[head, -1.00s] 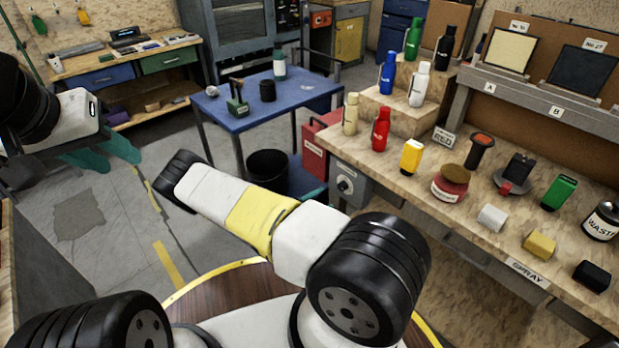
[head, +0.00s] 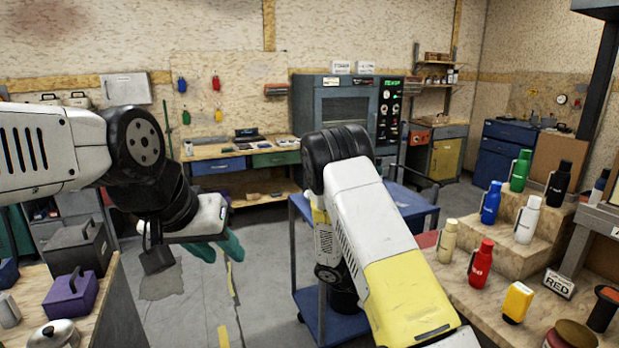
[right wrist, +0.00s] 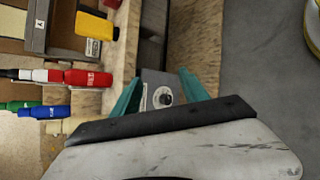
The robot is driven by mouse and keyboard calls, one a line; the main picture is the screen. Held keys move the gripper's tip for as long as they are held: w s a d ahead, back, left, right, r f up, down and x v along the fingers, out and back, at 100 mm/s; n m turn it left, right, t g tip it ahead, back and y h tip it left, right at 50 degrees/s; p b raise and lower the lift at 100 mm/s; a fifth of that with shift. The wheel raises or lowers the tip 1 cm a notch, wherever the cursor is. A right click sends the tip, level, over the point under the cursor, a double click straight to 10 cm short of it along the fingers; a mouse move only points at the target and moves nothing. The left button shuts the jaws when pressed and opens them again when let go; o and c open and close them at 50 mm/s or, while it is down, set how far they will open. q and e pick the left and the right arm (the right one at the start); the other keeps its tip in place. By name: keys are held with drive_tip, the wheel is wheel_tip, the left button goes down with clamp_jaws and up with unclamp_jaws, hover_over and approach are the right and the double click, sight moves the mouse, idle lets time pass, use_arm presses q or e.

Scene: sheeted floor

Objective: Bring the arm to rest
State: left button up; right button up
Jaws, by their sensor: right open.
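My left gripper (head: 217,246), with teal fingers, hangs over the floor at the left of the head view. Its fingers are apart with nothing seen between them. My right arm (head: 375,230), white with a yellow band, rises from the bottom of the head view and bends at a black joint. Its gripper is hidden there. In the right wrist view my right gripper (right wrist: 162,90) has its teal fingers spread and empty. A grey box with a dial (right wrist: 161,96) shows beyond and between them.
A blue table (head: 408,203) stands behind my right arm. At right, a workbench (head: 455,288) holds several bottles, including a red bottle (head: 481,263). At left, a bench carries a purple box (head: 70,297) and a pot (head: 56,335). Open floor (head: 262,270) lies between.

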drive_tip(key=s+a+r+m+t+y, duration=0.1)
drive_tip(key=s+a+r+y, duration=0.3)
drive_tip(key=r, duration=0.6)
drive_tip(key=s+a+r+m+t+y, duration=0.2)
drive_tip(key=s+a+r+t+y, duration=0.2)
drive_tip(key=s+r, duration=0.3)
drive_tip(key=s+a+r+m+t+y, duration=0.1)
drive_tip(key=s+a+r+t+y, duration=0.2)
drive_tip(key=r, duration=1.1)
drive_tip(key=s+a+y, duration=0.1)
drive_tip(key=s+y, duration=0.1)
drive_tip(key=s, duration=0.1)
drive_tip(key=shift+s+r+m+y, duration=0.25)
drive_tip(key=shift+r+m+y, duration=0.05)
drive_tip(key=shift+m, duration=0.1)
